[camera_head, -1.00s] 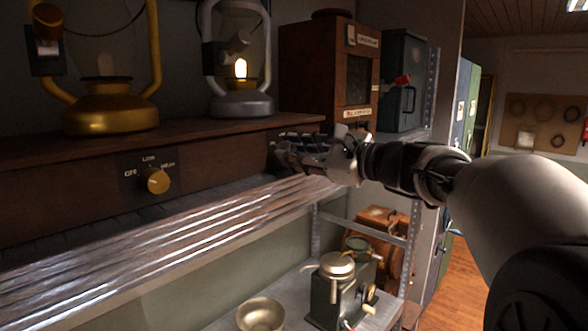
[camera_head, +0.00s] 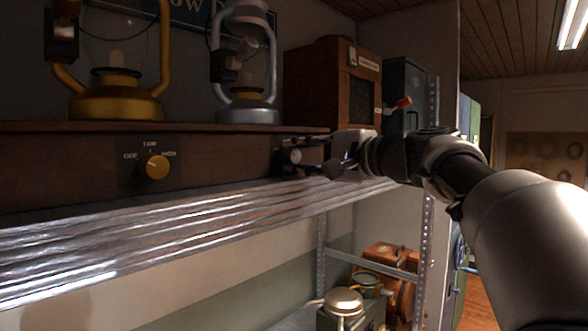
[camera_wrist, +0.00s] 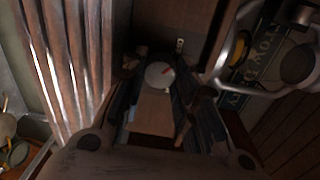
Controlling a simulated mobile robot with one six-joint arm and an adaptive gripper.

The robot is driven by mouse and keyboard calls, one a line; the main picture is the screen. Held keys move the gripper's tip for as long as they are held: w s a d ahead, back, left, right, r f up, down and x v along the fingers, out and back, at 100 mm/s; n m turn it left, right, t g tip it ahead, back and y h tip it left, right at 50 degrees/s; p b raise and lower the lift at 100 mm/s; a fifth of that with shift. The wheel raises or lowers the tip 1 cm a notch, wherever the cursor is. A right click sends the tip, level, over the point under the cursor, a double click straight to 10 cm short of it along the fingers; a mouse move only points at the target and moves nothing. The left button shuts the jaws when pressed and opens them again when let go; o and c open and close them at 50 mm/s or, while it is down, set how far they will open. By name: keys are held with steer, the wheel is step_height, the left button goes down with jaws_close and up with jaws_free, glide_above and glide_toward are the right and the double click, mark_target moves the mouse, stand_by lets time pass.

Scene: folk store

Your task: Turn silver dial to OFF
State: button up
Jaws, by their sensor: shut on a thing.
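The silver dial (camera_head: 295,156) is on the right part of the dark wooden shelf front, below the silver lantern (camera_head: 246,112). The silver lantern shows no flame. The dial's labels are hidden or too dark to read.
A yellow dial (camera_head: 155,167) marked with labels is on the same front at left, under a gold lantern (camera_head: 117,103). A wooden box (camera_head: 320,85) stands behind my gripper. A ridged metal shelf edge (camera_head: 180,235) runs just below.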

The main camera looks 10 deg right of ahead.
steer(key=shift+n+b, duration=0.4)
steer(key=shift+n, duration=0.2)
steer(key=o, duration=0.8)
steer(key=shift+c, duration=0.2)
steer(key=v, duration=1.2)
